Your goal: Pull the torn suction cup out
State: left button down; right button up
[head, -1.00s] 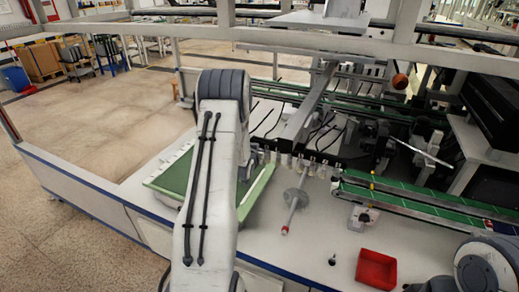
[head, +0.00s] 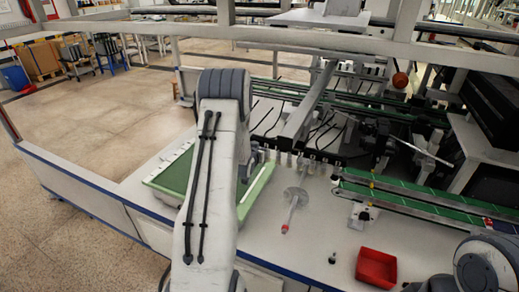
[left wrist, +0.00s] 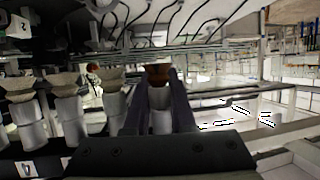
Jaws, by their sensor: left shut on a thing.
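In the left wrist view a row of suction cups on pale cylindrical fittings runs across the left half. The nearest of the plain cups is beige (left wrist: 108,76). One darker, brown-orange cup (left wrist: 158,73) sits between the fingers of my left gripper (left wrist: 156,85). The fingers are closed about this cup and the pale fitting in line with it; no gap between cup and fitting is clear. A tear cannot be made out. In the head view my own arm hides the left gripper, beside the gantry's cup row (head: 300,162). My right gripper is outside the frames.
A red bin (head: 376,267) and a small dark-and-white part (head: 332,258) are on the white table. A metal disc with a red-tipped rod (head: 294,198) lies behind them. A green tray (head: 256,192) is by my left arm; a green conveyor (head: 430,205) is at right.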

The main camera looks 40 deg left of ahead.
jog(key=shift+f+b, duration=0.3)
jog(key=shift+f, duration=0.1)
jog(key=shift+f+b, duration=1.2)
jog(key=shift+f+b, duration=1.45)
